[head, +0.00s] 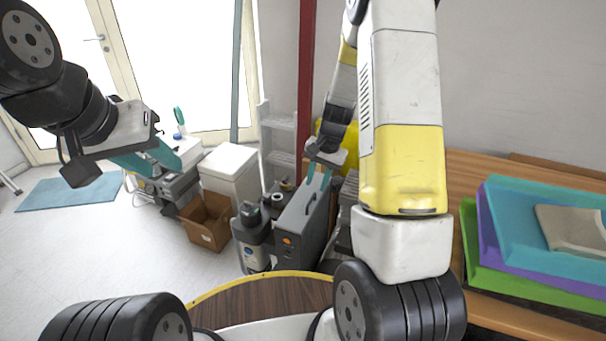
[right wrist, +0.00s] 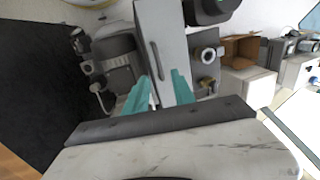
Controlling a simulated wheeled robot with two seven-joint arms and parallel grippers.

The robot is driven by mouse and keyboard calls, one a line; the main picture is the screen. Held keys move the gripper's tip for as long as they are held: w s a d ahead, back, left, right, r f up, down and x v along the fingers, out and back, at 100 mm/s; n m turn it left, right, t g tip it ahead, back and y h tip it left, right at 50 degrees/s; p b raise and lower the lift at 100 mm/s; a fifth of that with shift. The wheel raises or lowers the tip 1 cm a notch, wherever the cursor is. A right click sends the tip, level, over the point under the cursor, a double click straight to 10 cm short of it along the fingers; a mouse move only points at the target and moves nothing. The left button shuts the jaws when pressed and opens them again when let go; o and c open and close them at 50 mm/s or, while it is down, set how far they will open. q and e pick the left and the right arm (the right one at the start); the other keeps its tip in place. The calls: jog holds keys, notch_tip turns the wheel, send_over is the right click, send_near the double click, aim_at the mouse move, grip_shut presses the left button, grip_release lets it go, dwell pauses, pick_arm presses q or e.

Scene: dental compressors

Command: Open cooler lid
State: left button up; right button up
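I take the white box with a flat lid (head: 230,163) by the wall to be the cooler. Its lid looks shut. A white box, probably the same one, shows in the right wrist view (right wrist: 248,86). My left gripper (head: 158,158) has teal fingers and hangs left of the white box in the head view; its finger gap is unclear. My right gripper (right wrist: 158,90) is open, with teal fingers apart and nothing held. It is over the tall grey case with a handle (head: 300,218), to the right of the white box.
An open cardboard box (head: 206,222) stands in front of the white box. A dark canister (head: 251,235) stands beside the grey case. Grey machinery (head: 168,185) is at the left. Coloured trays (head: 545,225) lie on a wooden table at the right. The left floor is clear around a blue mat (head: 70,192).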

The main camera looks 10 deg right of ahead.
aim_at(312, 197)
jog(key=f, duration=0.5)
jog(key=shift+w+a, duration=0.25)
jog(key=shift+a, duration=0.1)
grip_shut()
dwell(1.1)
